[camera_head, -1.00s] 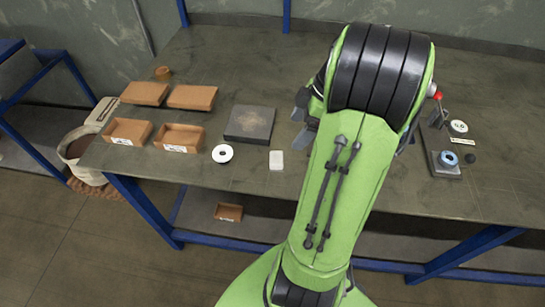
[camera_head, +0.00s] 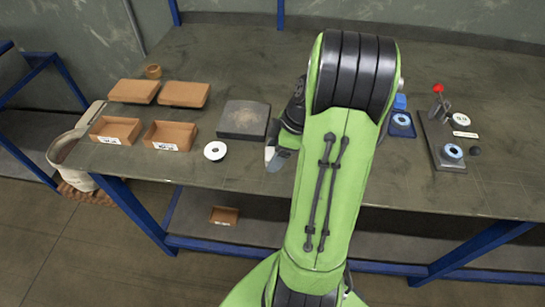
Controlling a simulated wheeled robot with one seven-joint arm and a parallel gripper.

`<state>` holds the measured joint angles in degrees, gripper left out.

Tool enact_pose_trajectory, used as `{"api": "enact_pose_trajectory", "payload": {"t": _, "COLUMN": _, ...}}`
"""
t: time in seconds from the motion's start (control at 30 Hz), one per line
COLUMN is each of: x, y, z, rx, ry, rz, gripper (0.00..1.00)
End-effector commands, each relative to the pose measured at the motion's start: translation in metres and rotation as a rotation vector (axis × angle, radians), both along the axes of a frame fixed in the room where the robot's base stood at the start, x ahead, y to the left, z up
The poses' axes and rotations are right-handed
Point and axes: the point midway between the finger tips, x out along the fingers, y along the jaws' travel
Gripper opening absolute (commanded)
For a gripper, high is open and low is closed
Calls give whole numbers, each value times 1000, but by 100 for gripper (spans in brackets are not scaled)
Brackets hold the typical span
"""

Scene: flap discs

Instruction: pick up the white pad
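The white pad (camera_head: 269,154) lies on the workbench (camera_head: 245,185) in the middle of the picture, just right of a white disc with a dark centre (camera_head: 215,151). Only a small pale part of the pad shows. My gripper (camera_head: 278,152) is low over the pad and hides most of it. My green and black arm covers part of the gripper, so I cannot tell whether the fingers are open or touch the pad.
A dark square block (camera_head: 243,120) sits left of my gripper. Open brown boxes (camera_head: 170,135) and their lids (camera_head: 184,94) are at the left. A blue tray (camera_head: 401,124) and a grey fixture with a red-knobbed lever (camera_head: 440,140) stand at the right.

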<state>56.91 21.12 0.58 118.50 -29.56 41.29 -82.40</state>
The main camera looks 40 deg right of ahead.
Motion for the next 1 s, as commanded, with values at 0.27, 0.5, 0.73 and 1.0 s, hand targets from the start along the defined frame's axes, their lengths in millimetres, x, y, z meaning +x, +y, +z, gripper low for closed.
{"api": "enact_pose_trajectory", "payload": {"t": 0.27, "x": 0, "y": 0, "z": 0, "rx": 0, "ry": 0, "rz": 0, "gripper": 30}}
{"api": "enact_pose_trajectory", "payload": {"t": 0.5, "x": 0, "y": 0, "z": 2, "rx": -1, "ry": -1, "rz": 0, "gripper": 30}}
{"api": "enact_pose_trajectory", "payload": {"t": 0.73, "x": 1, "y": -1, "z": 51, "rx": -4, "ry": -4, "rz": 1, "gripper": 30}}
{"api": "enact_pose_trajectory", "payload": {"t": 1.0, "x": 0, "y": -1, "z": 100, "rx": -1, "ry": -1, "rz": -1, "gripper": 30}}
